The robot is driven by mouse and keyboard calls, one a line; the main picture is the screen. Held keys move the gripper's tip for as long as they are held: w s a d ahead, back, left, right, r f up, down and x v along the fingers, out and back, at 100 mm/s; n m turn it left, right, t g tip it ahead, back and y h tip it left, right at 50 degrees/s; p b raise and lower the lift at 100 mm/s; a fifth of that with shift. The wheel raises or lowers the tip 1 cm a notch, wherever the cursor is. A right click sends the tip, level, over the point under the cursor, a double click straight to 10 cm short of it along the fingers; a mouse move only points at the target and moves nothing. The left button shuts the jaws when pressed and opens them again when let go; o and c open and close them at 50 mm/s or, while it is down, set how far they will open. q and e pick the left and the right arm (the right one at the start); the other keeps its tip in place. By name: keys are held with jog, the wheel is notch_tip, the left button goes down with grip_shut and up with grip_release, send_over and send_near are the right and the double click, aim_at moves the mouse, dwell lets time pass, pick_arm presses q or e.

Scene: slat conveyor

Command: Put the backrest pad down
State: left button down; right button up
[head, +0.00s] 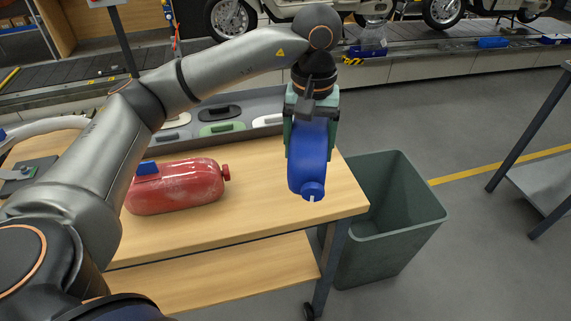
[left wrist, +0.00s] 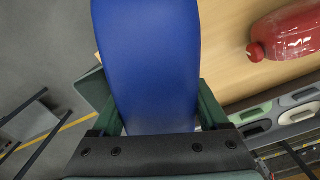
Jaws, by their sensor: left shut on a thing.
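My left gripper (head: 310,135) is shut on a blue canister (head: 309,168) with a rounded body and a short capped neck. The neck points down, and the canister hangs upright near the table's right end. In the left wrist view the blue body (left wrist: 148,60) sits between the two green fingers of my left gripper (left wrist: 158,105). Its neck is out of that view. I see nothing that I can clearly make out as a backrest pad. My right gripper is not in view.
A scuffed red canister (head: 178,186) lies on the wooden table (head: 250,215). A grey tray (head: 262,104) behind holds several slotted pieces. A green bin (head: 415,235) stands at the table's right end. The conveyor (head: 440,45) carries motorcycles at the back. The table's front right is clear.

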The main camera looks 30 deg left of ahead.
pick_arm(q)
send_over(285, 175)
notch_tip(285, 175, down, 7)
jog(key=shift+d+r, duration=0.15)
jog(key=f, duration=0.3)
jog(key=shift+a+f, duration=0.2)
jog(key=shift+f, duration=0.1)
jog(key=shift+f, duration=0.1)
grip_release()
